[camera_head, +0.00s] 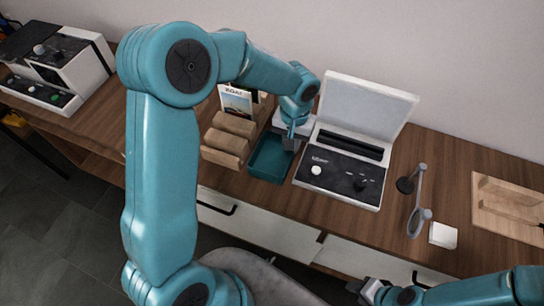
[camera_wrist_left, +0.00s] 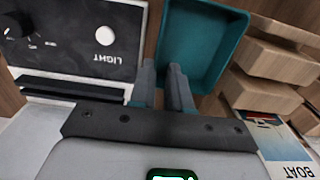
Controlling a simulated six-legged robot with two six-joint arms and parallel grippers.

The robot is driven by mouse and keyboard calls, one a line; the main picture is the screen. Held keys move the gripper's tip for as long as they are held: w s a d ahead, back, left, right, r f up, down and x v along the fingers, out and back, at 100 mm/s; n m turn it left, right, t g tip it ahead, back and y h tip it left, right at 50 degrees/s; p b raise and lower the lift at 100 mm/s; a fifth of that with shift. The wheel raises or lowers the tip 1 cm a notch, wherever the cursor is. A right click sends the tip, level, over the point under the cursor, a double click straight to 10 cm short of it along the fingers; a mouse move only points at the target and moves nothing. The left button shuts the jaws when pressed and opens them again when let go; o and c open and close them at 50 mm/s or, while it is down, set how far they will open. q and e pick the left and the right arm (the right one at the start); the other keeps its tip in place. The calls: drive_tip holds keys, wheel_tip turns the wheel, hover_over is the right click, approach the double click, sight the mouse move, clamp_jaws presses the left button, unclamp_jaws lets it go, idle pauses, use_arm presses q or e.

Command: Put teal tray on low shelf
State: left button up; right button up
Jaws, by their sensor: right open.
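The teal tray (camera_head: 268,168) lies on the wooden tabletop, between a wooden rack and a grey-topped device. It looks empty, and it also shows in the left wrist view (camera_wrist_left: 205,40). My left gripper (camera_head: 288,148) points down at the tray's device-side edge. In the left wrist view its two fingers (camera_wrist_left: 162,66) stand apart, with the tray's near-side rim around the gap; contact is unclear. My right gripper (camera_head: 366,290) is open and empty at the lower edge, in front of the drawers. I cannot pick out the low shelf.
The device (camera_head: 342,178) with an upright lid stands close beside the tray. The stepped wooden rack (camera_head: 228,138) holds a "BOAT" booklet (camera_head: 237,99). A stand lamp (camera_head: 417,205), a white pad (camera_head: 443,235) and a wooden board (camera_head: 508,210) are to the right. White drawers (camera_head: 245,220) are below.

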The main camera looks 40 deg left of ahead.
sight(291, 159)
use_arm(q)
drive_tip(key=f, duration=0.5)
drive_tip(key=f+p, duration=0.1)
drive_tip(key=f, duration=0.1)
drive_tip(key=shift+s+d+f, duration=0.2)
drive_tip(key=shift+d+f, duration=0.1)
drive_tip(key=shift+f, duration=0.05)
clamp_jaws()
